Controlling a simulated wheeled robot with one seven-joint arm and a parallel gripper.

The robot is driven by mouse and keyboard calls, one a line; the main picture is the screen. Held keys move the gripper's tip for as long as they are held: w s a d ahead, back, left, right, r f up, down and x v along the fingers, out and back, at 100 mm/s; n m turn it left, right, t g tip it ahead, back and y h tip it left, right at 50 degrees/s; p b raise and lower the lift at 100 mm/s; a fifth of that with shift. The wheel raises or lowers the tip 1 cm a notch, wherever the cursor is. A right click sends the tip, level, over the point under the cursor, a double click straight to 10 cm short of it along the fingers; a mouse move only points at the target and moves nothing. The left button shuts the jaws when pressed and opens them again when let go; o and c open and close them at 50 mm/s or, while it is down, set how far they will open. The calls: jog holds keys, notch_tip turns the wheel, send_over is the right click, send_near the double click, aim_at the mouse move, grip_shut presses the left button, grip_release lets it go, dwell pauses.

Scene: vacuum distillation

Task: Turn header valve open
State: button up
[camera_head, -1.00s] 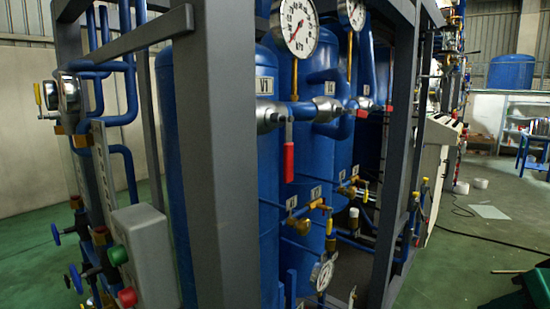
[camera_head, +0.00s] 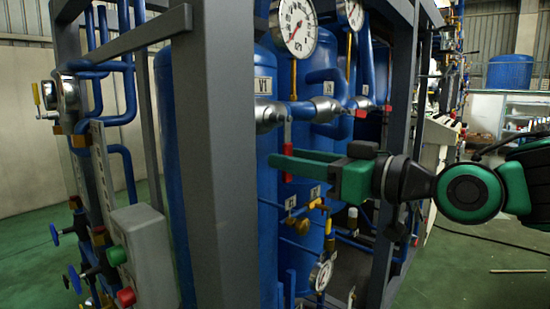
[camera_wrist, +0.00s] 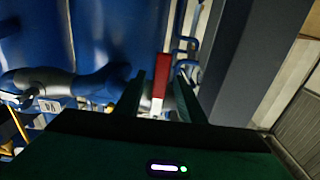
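The header valve has a red handle (camera_head: 287,178) hanging down from the pipe fitting (camera_head: 268,115) beneath the V1 label. In the head view, my green gripper (camera_head: 284,163) reaches in from the right, with its fingers across the middle of the handle, hiding part of it. In the wrist view, the red handle (camera_wrist: 162,75) stands between the two dark fingertips of my gripper (camera_wrist: 161,84), with narrow gaps on both sides. My gripper is open around the handle and does not appear to grip it.
A grey frame post (camera_head: 215,150) stands left of the valve, and another post (camera_head: 402,150) stands to the right. Blue tanks (camera_head: 320,235) lie behind. Pressure gauges (camera_head: 294,25) are above, and small yellow valves (camera_head: 320,205) sit below. Green floor (camera_head: 470,270) is open at the right.

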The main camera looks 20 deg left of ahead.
jog(key=shift+x, duration=2.8)
grip_shut()
